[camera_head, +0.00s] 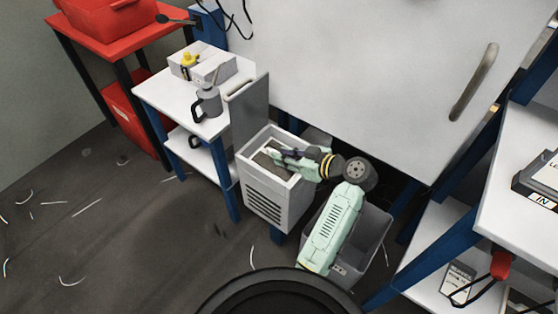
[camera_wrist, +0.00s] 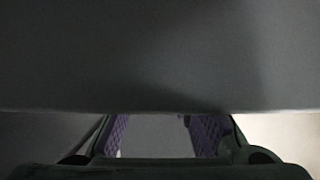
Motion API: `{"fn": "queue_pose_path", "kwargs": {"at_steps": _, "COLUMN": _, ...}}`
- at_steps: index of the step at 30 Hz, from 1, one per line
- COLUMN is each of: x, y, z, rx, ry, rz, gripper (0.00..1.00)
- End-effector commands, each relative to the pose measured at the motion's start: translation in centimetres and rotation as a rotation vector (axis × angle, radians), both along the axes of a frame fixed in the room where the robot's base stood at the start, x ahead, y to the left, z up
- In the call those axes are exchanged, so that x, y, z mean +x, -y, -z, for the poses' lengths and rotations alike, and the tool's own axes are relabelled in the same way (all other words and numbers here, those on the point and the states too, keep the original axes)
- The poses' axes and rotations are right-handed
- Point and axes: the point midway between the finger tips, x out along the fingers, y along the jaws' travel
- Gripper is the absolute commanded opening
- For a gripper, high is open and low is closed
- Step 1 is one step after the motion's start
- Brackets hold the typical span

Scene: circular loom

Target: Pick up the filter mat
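My gripper (camera_head: 279,155) reaches from the right into the open top of a light grey vented box (camera_head: 275,205). In the wrist view its two purple-padded fingers (camera_wrist: 162,130) stand apart, with a pale grey area between them. A broad dark grey surface hides their tips there; I cannot tell whether it is the box wall or the filter mat. In the head view a brownish-grey patch shows inside the box beside the fingers; it may be the filter mat, but my gripper partly covers it. I see nothing clearly held.
A raised grey lid panel (camera_head: 250,110) stands behind the box. A white table (camera_head: 175,98) at left holds a grey jug (camera_head: 208,103). A grey bin (camera_head: 370,240) stands under my arm. A large white panel with a handle (camera_head: 474,82) rises behind. Open floor lies at left.

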Motion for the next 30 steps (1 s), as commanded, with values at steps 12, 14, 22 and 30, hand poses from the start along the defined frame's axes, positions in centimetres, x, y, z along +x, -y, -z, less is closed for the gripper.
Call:
{"fn": "queue_pose_path", "kwargs": {"at_steps": 12, "x": -0.01, "y": 0.01, "z": -0.03, "rx": 0.0, "ry": 0.0, "rz": 0.0, "gripper": 0.0}}
{"fn": "queue_pose_path", "kwargs": {"at_steps": 14, "x": -0.01, "y": 0.01, "z": -0.03, "rx": 0.0, "ry": 0.0, "rz": 0.0, "gripper": 0.0}}
{"fn": "queue_pose_path", "kwargs": {"at_steps": 22, "x": 0.0, "y": 0.0, "z": -0.03, "rx": 0.0, "ry": 0.0, "rz": 0.0, "gripper": 0.0}}
{"fn": "queue_pose_path", "kwargs": {"at_steps": 30, "x": 0.44, "y": -0.53, "z": -0.32, "rx": 0.0, "ry": 0.0, "rz": 0.0, "gripper": 0.0}}
